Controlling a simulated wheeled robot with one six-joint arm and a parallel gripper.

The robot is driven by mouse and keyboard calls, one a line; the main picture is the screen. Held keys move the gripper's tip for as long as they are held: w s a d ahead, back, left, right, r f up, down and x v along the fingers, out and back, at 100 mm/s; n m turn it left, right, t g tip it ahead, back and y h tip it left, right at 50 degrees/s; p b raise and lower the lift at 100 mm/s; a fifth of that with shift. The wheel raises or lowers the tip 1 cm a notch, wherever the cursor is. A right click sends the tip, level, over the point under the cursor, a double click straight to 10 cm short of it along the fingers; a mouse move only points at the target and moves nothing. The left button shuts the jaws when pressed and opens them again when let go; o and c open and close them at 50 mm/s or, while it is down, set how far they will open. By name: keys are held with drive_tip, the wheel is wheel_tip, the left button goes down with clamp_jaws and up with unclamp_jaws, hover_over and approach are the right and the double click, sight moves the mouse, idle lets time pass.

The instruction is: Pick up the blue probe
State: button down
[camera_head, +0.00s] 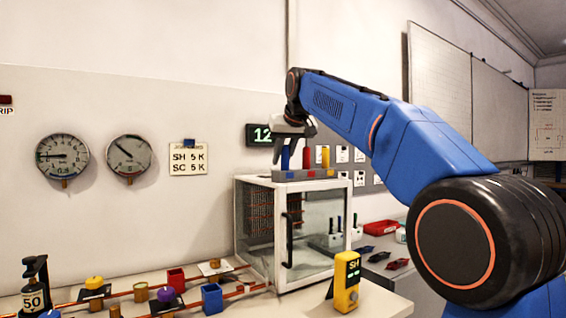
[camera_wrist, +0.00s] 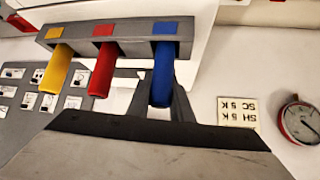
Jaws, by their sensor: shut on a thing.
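The blue probe (camera_head: 285,158) stands upright at the left end of a grey rack (camera_head: 290,175), on top of a glass-sided cabinet. My gripper (camera_head: 291,140) reaches it from above. In the wrist view the fingers (camera_wrist: 162,98) are shut on the upper part of the blue probe (camera_wrist: 163,70). Its lower end is still at the blue-marked slot of the rack (camera_wrist: 130,44). A red probe (camera_head: 306,157) and a yellow probe (camera_head: 325,156) stand beside it in the same rack; both are clear of the fingers.
The glass-sided cabinet (camera_head: 318,225) stands on a bench. A yellow handheld meter (camera_head: 347,280) stands in front of it. Pipes with coloured valves and cups run along the bench at left. Two round gauges (camera_head: 62,157) and a sign (camera_head: 188,160) are on the wall behind.

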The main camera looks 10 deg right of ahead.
wheel_tip(320, 180, up, 10)
drive_tip(key=shift+f, duration=0.25)
idle(0.3)
